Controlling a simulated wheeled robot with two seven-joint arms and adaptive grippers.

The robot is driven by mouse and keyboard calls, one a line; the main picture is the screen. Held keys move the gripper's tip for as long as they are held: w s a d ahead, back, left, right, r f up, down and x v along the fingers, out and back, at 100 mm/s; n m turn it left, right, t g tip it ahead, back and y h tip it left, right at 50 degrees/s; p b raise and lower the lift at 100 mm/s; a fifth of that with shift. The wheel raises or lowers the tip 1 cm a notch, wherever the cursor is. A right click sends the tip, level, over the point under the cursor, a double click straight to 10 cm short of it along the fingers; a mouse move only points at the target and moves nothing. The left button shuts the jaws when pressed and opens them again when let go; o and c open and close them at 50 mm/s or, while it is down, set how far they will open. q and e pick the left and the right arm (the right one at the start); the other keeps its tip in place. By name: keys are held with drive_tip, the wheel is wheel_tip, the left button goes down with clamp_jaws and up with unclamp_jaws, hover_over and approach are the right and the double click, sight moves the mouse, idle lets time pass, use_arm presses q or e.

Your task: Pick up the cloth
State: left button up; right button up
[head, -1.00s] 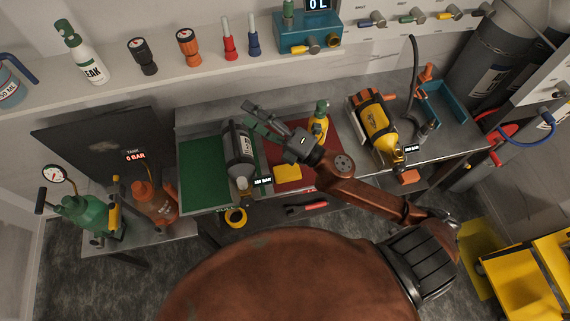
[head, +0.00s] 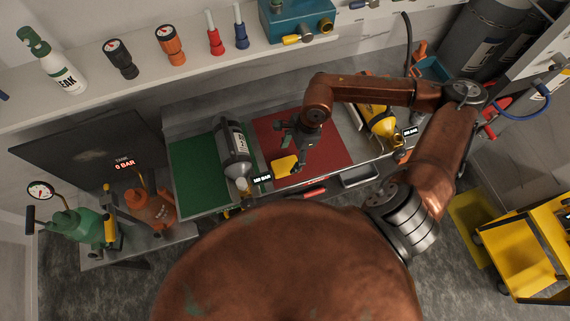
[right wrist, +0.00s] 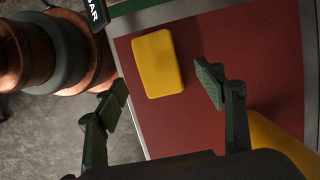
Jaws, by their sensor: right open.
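The cloth is a flat yellow rectangular pad (head: 284,165) on the red mat (head: 326,150) near the bench's front edge. In the right wrist view the cloth (right wrist: 158,63) lies flat, beyond the fingers and roughly between their lines. My right gripper (head: 283,142) points down over the mat, just behind the cloth in the head view. Its fingers (right wrist: 161,88) are spread apart with nothing between them. The gripper looks apart from the cloth; its exact height is hard to tell. My left gripper is not in view.
A grey cylinder (head: 233,155) lies left of the cloth, on the green mat (head: 192,165). A yellow rounded object (right wrist: 284,140) stands close to the right finger in the right wrist view. A yellow cylinder (head: 379,120) lies to the right. The red mat's right part is clear.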

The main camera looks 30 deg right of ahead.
sight(287, 164)
drive_tip(key=x, duration=0.4)
drive_tip(key=shift+s+f, duration=0.25)
drive_tip(key=shift+f, duration=0.05)
drive_tip(key=shift+w+a+f, duration=0.1)
drive_tip(key=shift+f, duration=0.3)
drive_tip(key=shift+c, duration=0.7)
drive_tip(key=c, duration=1.2)
drive_tip(key=shift+r, duration=0.15)
drive_tip(key=shift+c, duration=0.2)
